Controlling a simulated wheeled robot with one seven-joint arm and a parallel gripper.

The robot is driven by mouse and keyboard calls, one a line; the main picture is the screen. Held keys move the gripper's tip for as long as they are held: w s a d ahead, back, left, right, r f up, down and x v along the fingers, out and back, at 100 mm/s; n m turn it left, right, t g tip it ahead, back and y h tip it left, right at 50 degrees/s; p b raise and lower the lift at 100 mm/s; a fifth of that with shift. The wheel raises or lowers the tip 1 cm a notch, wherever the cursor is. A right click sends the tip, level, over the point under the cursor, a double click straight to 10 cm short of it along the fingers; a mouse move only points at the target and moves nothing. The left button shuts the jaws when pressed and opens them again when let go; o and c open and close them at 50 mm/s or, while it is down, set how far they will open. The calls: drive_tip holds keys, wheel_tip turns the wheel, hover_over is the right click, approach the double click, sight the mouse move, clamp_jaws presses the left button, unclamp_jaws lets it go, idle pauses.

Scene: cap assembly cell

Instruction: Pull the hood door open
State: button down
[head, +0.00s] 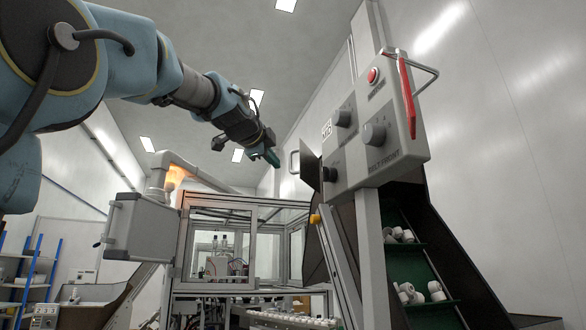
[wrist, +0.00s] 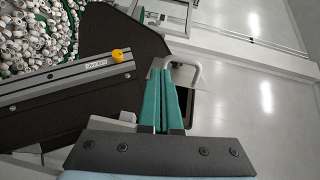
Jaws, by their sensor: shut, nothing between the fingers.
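My gripper (head: 273,158) reaches out from the upper left in the head view. Its two green fingers are shut with nothing between them, and they also show in the wrist view (wrist: 162,78). A grey bar handle (head: 294,162) stands just right of the fingertips in the head view, fixed beside a dark panel (head: 310,167) that looks like the hood door. In the wrist view the handle (wrist: 196,72) curves beside and beyond the fingertips. I cannot tell whether the fingers touch it. The door's hinge and much of its face are hidden.
A grey control box (head: 375,125) with knobs, a red button and a red-trimmed handle stands right of the panel. A dark hopper (wrist: 140,30) holds many white caps in the wrist view. A yellow knob (wrist: 117,56) sits on a rail. A framed glass machine (head: 222,248) stands behind.

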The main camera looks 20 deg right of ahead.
sight(291, 155)
wheel_tip(291, 155, up, 4)
drive_tip(key=s+d+m+h, duration=0.1)
drive_tip(key=s+m, duration=0.1)
drive_tip(key=shift+n, duration=0.3)
drive_tip(key=p+x, duration=0.5)
drive_tip(key=x, duration=0.3)
drive_tip(key=shift+w, duration=0.15)
drive_tip(key=shift+w+d+f+p, duration=0.1)
drive_tip(key=shift+w+d+p, duration=0.35)
drive_tip(key=shift+f, duration=0.1)
